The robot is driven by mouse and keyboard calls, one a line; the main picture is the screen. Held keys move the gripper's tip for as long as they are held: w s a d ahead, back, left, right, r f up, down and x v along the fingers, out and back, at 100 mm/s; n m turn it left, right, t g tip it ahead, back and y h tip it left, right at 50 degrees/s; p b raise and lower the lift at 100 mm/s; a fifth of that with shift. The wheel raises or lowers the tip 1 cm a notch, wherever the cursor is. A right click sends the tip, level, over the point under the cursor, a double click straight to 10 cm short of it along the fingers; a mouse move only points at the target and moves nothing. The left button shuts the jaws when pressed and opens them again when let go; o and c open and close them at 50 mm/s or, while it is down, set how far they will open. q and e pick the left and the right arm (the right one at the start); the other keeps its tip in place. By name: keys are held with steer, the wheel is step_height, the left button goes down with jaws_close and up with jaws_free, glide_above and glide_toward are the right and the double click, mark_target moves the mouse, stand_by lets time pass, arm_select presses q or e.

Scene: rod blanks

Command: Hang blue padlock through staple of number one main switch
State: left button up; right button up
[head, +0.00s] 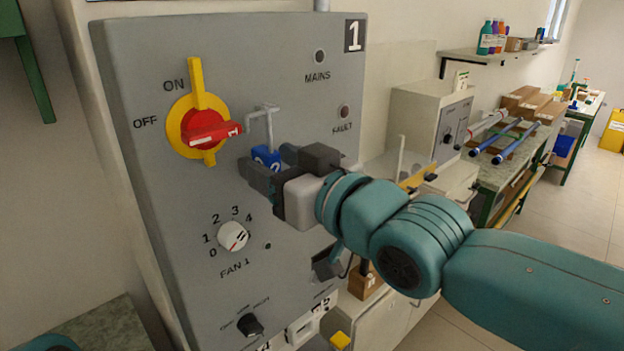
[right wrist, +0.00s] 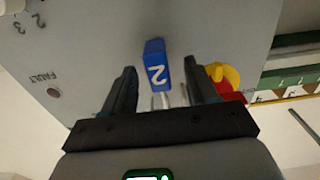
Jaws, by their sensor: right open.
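The number one main switch has a red handle (head: 208,128) on a yellow plate (head: 196,80); the handle lies level, in line with OFF. In the right wrist view its red and yellow parts (right wrist: 222,78) show at the right. My right gripper (right wrist: 163,88) is open around the padlock, with gaps both sides. My left gripper is out of view.
The grey panel (head: 130,130) carries a FAN 1 knob (head: 233,236), a FAULT lamp (head: 343,112) and a lower black knob (head: 250,325). A grey box (head: 425,120) and a bench with rods (head: 510,141) stand at the right.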

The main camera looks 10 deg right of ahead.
steer(key=p+v, duration=0.6)
steer(key=v, duration=0.9)
steer(key=w+d+f+m+g+h, duration=0.1)
steer(key=w+f+m+g+h, duration=0.2)
steer(key=f, duration=1.3)
steer(key=w+d+f+m+g+h, duration=0.15)
steer(key=w+f+g, duration=0.3)
steer(key=f, duration=1.15)
steer(key=s+f+m+g+h, duration=0.1)
steer(key=s+f+m+g, duration=0.1)
steer(key=s+f, duration=0.6)
steer(key=s+f+m+g+h, duration=0.1)
steer(key=s+f+g, duration=0.3)
steer(key=f, duration=1.3)
steer(key=s+m, duration=0.1)
steer(key=s, duration=0.3)
steer(key=shift+s+m+g, duration=0.25)
steer(key=shift+m+g, duration=0.1)
steer(key=shift+d, duration=0.1)
